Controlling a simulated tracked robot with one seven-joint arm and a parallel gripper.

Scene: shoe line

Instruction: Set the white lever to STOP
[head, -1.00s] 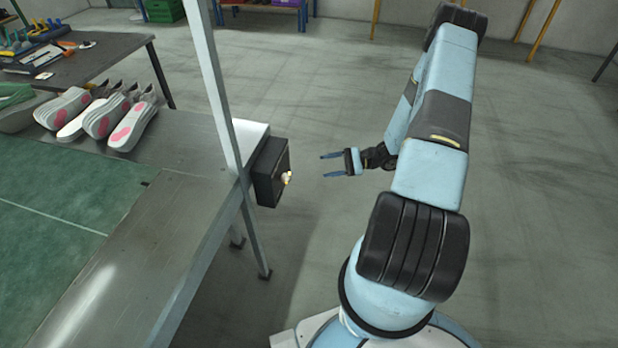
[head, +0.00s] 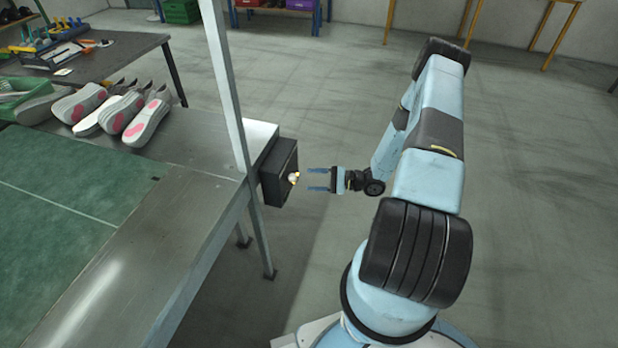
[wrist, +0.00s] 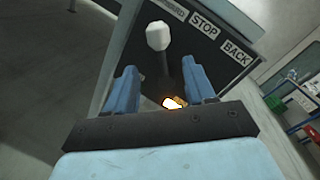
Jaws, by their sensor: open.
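The white lever (wrist: 158,36) has a rounded white knob and shows in the wrist view against a dark control box (wrist: 212,70). The knob stands on the side of the partly cut-off FORWARD label (wrist: 170,8), left of the STOP label (wrist: 203,25) and the BACK label (wrist: 236,52). In the head view the lever (head: 294,178) is a small pale spot on the face of the box (head: 275,180). My gripper (head: 313,179) is open and empty just right of the lever, apart from it. In the wrist view its blue fingers (wrist: 161,78) flank the space below the knob.
A small orange light (wrist: 172,103) glows on the box. A grey metal post (head: 232,100) stands left of the box, beside the line's metal table (head: 205,195). Several shoes (head: 120,112) lie on that table. The floor right of the box is clear around my arm.

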